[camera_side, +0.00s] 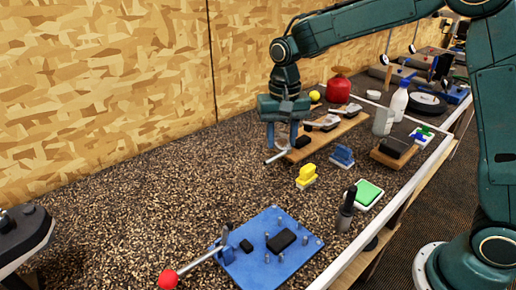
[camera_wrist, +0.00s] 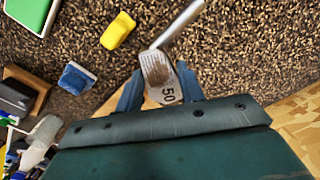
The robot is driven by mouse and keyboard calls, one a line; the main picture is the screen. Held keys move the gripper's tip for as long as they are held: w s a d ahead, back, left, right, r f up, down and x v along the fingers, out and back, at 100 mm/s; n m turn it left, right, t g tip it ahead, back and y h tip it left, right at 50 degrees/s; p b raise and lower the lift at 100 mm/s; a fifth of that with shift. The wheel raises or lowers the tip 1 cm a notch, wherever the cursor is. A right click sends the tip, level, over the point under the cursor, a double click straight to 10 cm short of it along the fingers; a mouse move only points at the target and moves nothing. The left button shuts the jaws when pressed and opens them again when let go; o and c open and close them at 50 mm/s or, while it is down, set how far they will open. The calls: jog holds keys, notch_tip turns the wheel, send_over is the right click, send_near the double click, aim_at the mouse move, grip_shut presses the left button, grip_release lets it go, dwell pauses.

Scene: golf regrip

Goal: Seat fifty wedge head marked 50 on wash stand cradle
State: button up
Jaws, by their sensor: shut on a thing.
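The wedge head marked 50 (camera_wrist: 158,68) is a grey metal head with a brown patch on its face; its short shaft stub points up and right in the wrist view. My gripper (camera_wrist: 160,90) is shut on it, one blue finger on each side. In the side view my gripper (camera_side: 282,138) holds the head (camera_side: 274,157) near the front left end of a wooden rack, apparently above the bench top. Which item is the wash stand cradle I cannot tell for sure; a blue base plate (camera_side: 250,267) with upright pegs, black blocks and a red-knobbed lever stands in front.
A red container (camera_side: 338,90) and white bottle (camera_side: 399,102) are behind.

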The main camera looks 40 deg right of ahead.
jog(key=s+a+r+m, duration=0.2)
jog(key=s+a+m, duration=0.45)
jog(key=a, duration=0.25)
jog(key=m, duration=0.5)
send_over(281, 242)
jog(key=shift+w+r, duration=0.1)
jog(key=shift+r, duration=0.25)
jog(key=shift+f, duration=0.15)
jog(key=shift+f, duration=3.75)
jog(key=shift+f, duration=0.3)
jog(key=shift+f, duration=0.35)
jog(key=o, duration=1.1)
jog(key=shift+c, duration=0.2)
